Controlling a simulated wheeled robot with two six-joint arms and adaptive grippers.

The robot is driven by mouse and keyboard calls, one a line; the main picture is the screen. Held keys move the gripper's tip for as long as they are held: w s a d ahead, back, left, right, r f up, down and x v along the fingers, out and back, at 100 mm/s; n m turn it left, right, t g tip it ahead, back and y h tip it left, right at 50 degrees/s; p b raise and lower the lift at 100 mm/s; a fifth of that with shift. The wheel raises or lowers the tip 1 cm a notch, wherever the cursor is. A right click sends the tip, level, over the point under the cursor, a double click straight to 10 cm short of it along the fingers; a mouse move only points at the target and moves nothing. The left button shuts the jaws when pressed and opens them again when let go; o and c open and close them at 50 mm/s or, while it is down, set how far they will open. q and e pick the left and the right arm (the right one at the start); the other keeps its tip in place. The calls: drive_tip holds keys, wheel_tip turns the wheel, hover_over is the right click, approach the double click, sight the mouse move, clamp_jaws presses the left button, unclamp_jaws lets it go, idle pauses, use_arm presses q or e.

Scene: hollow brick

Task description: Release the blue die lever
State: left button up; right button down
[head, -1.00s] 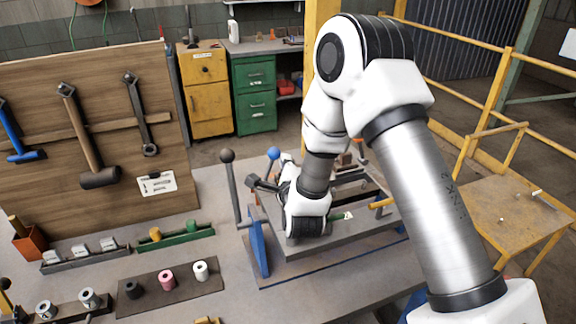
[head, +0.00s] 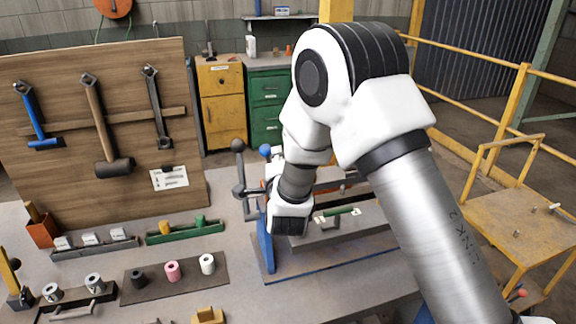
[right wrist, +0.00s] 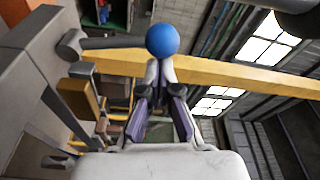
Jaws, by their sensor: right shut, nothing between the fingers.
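The blue die lever shows as a blue ball knob (head: 265,150) beside my right arm in the head view; its shaft is mostly hidden behind that arm. In the right wrist view the blue knob (right wrist: 162,40) is just beyond the fingertips. My right gripper (right wrist: 161,88) is shut with nothing between its fingers, close to the knob; I cannot tell whether it touches. My left gripper is not in view.
The press bed (head: 330,237) lies under and right of my arm, with a blue side plate (head: 264,242). To the left stand a rack of coloured cylinders (head: 184,231), a dark mat (head: 216,281) and a tool board (head: 140,125). A yellow railing (head: 470,82) is at right.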

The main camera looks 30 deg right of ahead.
sight(264, 155)
drive_tip(key=shift+w+a+f+n+b, duration=0.2)
drive_tip(key=shift+a+n+b, duration=0.15)
drive_tip(key=shift+n, duration=0.15)
drive_tip(key=shift+w+a+f+n+b, duration=0.1)
drive_tip(key=shift+a+f+n+b, duration=0.05)
drive_tip(key=shift+a+n+b, duration=0.3)
drive_tip(key=shift+a+n+t+b, duration=0.5)
drive_tip(key=shift+a+n+b, duration=0.25)
drive_tip(key=shift+n, duration=0.5)
drive_tip(key=shift+w+a+f+b, duration=0.2)
drive_tip(key=shift+a+b, duration=0.35)
drive_tip(key=shift+b, duration=0.05)
drive_tip(key=shift+f, duration=0.1)
